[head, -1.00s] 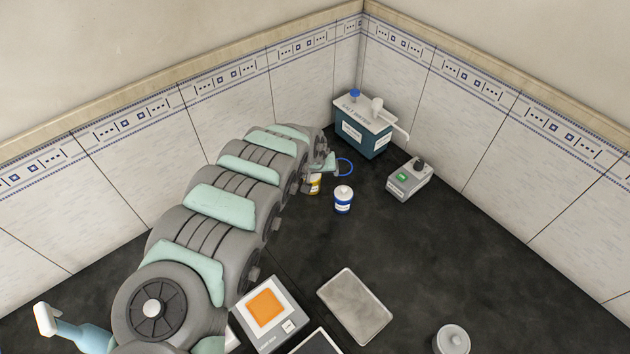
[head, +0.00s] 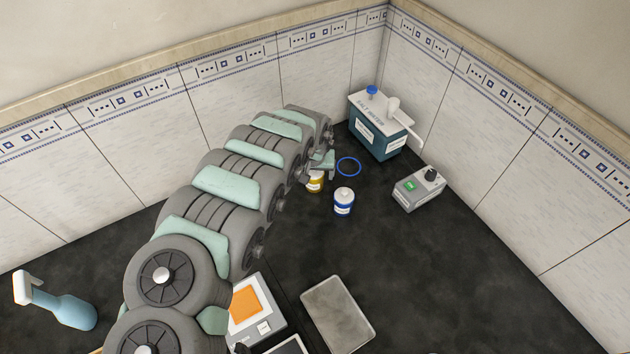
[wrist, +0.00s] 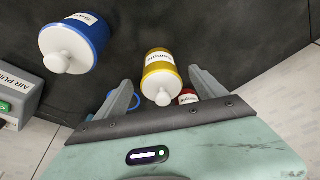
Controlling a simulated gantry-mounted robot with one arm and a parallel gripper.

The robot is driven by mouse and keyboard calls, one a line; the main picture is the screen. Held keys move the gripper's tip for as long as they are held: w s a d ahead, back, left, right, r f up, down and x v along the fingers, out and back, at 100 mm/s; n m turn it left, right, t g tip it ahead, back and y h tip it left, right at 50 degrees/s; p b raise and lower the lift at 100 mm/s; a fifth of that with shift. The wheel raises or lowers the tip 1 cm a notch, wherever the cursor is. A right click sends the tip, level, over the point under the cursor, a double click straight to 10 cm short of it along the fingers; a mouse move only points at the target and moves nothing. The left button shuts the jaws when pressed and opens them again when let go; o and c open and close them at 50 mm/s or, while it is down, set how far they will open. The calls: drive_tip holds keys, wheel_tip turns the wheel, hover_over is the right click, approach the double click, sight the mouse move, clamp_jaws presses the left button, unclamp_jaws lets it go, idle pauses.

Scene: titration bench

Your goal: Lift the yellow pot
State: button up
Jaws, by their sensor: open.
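The yellow pot (wrist: 159,72) has a white knobbed lid and a white label. In the wrist view it stands upright between the two open fingers of my gripper (wrist: 163,93), apart from both. In the head view the yellow pot (head: 316,182) is partly hidden behind my gripper (head: 322,167), which is beside and above it. My gripper is open and holds nothing.
A blue pot (head: 343,203) stands close by on the right; it also shows in the wrist view (wrist: 84,38). A red pot (wrist: 187,97) is partly hidden by my gripper. A blue ring (head: 348,166) lies behind, near a teal box (head: 378,130) and a grey device (head: 418,188).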

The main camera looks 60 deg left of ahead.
drive_tip(key=shift+w+a+b+x, duration=0.1)
drive_tip(key=shift+b+x, duration=0.15)
drive_tip(key=shift+x, duration=0.8)
drive_tip(key=shift+w+a+b+x, duration=0.1)
drive_tip(key=shift+a+b+x, duration=0.1)
drive_tip(key=shift+x, duration=0.85)
drive_tip(key=shift+a+f+b, duration=0.2)
drive_tip(key=shift+f+b, duration=0.1)
drive_tip(key=shift+f, duration=0.35)
drive_tip(key=shift+c, duration=0.4)
drive_tip(key=c, duration=1.6)
wheel_tip(320, 180, up, 20)
drive_tip(key=p, duration=0.4)
drive_tip(key=shift+r, duration=0.1)
